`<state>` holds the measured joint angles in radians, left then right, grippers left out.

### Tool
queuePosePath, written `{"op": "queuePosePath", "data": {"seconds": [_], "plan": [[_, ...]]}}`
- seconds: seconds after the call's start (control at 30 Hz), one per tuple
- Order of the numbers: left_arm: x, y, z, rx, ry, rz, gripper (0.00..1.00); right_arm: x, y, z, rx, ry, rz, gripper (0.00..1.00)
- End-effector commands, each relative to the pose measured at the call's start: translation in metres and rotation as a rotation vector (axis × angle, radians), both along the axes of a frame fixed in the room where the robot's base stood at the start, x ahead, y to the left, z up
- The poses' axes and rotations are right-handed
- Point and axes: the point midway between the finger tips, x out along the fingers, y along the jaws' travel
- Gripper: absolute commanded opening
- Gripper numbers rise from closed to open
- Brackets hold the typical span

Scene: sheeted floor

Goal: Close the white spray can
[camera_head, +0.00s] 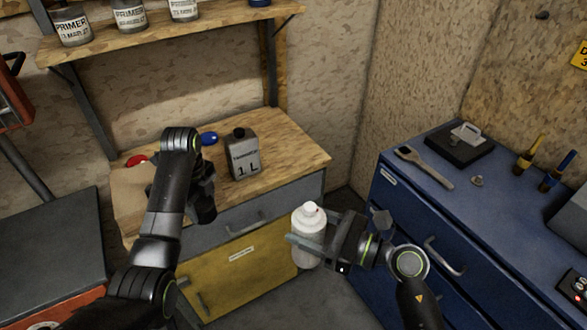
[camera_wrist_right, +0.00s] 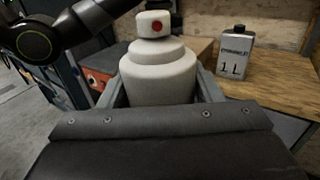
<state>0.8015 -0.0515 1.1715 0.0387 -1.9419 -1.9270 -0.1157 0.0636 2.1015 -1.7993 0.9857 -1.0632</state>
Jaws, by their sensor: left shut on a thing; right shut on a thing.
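The white spray can (camera_head: 307,243) is upright in my right gripper (camera_head: 308,247), which is shut around its body in front of the yellow-fronted bench.
The wooden bench (camera_head: 290,157) holds a grey 1 L canister (camera_head: 243,157), a blue cap-like object (camera_head: 209,138) and a red one (camera_head: 137,160). A blue cabinet (camera_head: 450,210) with a brush and trowel stands at right. A shelf (camera_head: 170,32) with primer cans is above.

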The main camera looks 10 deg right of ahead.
Motion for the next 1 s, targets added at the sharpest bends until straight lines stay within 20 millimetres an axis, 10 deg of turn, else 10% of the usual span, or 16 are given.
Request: {"op": "queuePosePath", "data": {"seconds": [0.3, 1.0], "plan": [[0.0, 0.0, 0.0, 0.0, 0.0, 0.0, 0.36, -0.02, -0.084, 0.023, -0.003, -0.006, -0.378, 0.12], [0.0, 0.0, 0.005, 0.0, 0.0, 0.0, 0.36, -0.025, -0.095, 0.036, 0.002, -0.004, -0.429, 0.12]]}}
